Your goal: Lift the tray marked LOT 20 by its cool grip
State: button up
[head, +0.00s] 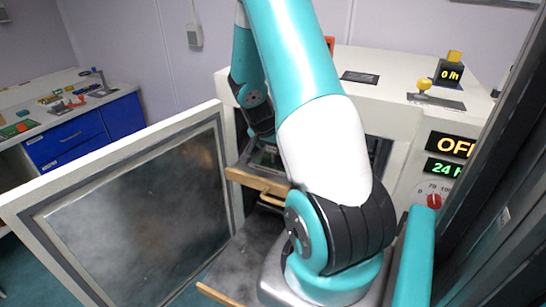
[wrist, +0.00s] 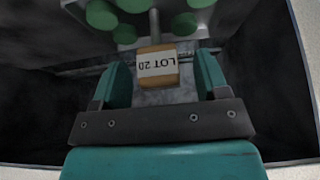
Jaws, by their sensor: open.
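In the wrist view, a tan block-shaped grip with a white label reading LOT 20, upside down (wrist: 157,65), juts from a grey tray (wrist: 180,22). Several green discs sit on that tray. My gripper (wrist: 160,78) is open, its two teal fingers on either side of the grip with a gap on both sides. In the head view, my arm reaches into the open oven, and the gripper is hidden or too dark to make out there. I cannot tell which tray there is LOT 20.
The oven door (head: 140,215) stands open at the left. Wooden-edged shelves or trays (head: 258,181) show in the oven mouth. The control panel with a red knob (head: 434,201) is at the right. A blue-drawered bench (head: 85,135) stands at the back left.

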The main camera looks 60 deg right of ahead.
jog(key=shift+d+f, duration=0.1)
jog(key=shift+f, duration=0.15)
grip_shut()
jog(key=shift+r, duration=0.1)
